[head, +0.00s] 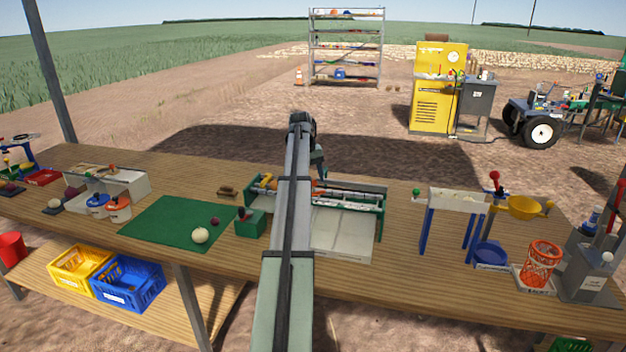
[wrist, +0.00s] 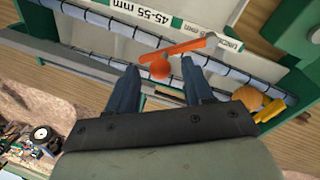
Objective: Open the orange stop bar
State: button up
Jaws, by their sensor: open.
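The orange stop bar (wrist: 190,47) lies slanted across a roller track in the wrist view, near a "45-55 mm" label. An orange ball-shaped knob (wrist: 160,70) shows at its left part. My gripper (wrist: 160,64) is open, with one finger on each side of the knob; I cannot tell whether either finger touches it. A bit of orange (head: 314,184) shows beside the arm there; my fingertips are mostly hidden.
A yellow-orange ball (wrist: 247,97) sits near the rollers' right end. In the head view, a green box (head: 250,224) with a lever and a green mat (head: 165,226) lie left of the elevator. A blue-legged stand (head: 428,232) and an orange basket (head: 543,262) stand right.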

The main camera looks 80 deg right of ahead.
jog(key=shift+f, duration=0.4)
grip_shut()
dwell(0.4)
